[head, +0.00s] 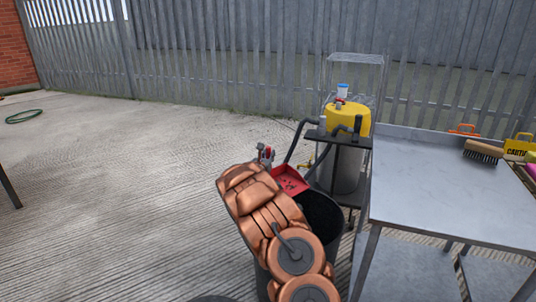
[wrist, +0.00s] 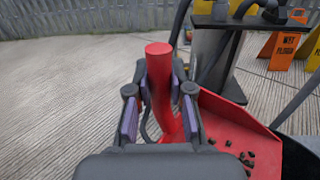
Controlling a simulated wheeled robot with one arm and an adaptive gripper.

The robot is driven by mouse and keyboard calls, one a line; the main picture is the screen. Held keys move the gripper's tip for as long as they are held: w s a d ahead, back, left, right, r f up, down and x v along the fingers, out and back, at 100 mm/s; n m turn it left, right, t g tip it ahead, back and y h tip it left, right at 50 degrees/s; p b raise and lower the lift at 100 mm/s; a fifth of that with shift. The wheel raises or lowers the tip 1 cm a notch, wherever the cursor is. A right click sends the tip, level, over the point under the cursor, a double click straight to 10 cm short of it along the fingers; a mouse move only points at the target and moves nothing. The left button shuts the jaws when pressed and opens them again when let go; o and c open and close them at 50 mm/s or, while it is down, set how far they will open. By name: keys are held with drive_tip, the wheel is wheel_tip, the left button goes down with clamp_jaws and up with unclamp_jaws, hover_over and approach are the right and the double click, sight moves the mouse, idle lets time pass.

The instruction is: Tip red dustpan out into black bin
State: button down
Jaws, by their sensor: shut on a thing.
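The red dustpan (head: 289,181) is held up beside the black bin (head: 322,212) in the head view, its pan close to the bin's far left rim. My gripper (wrist: 158,98) is shut on the dustpan's upright red handle in the wrist view. The pan (wrist: 225,118) lies to the right of the handle and holds several dark bits. It looks roughly level, and the bits lie on its floor. The bin's open top looks dark inside; my copper-coloured arm covers its left side. Whether pan and rim touch, I cannot tell.
A yellow-topped vacuum (head: 347,118) with dark hoses stands behind the bin. A metal table (head: 450,190) with a brush (head: 483,152) is at the right. A green hose (head: 23,116) lies far left. The concrete floor on the left is mostly clear.

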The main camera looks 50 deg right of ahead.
drive_tip(key=shift+f, duration=1.65)
drive_tip(key=s+a+r+m+g+h+b, duration=0.1)
drive_tip(key=s+r+m+h+b, duration=0.2)
drive_tip(key=s+m+b, duration=0.4)
drive_tip(key=s+a+r+m+g+h+b, duration=0.2)
drive_tip(key=s+r+m+h+b, duration=0.2)
drive_tip(key=s+m+b, duration=0.3)
drive_tip(key=shift+s+r+g+b, duration=0.3)
drive_tip(key=shift+s+r+b, duration=0.25)
drive_tip(key=shift+s, duration=1.15)
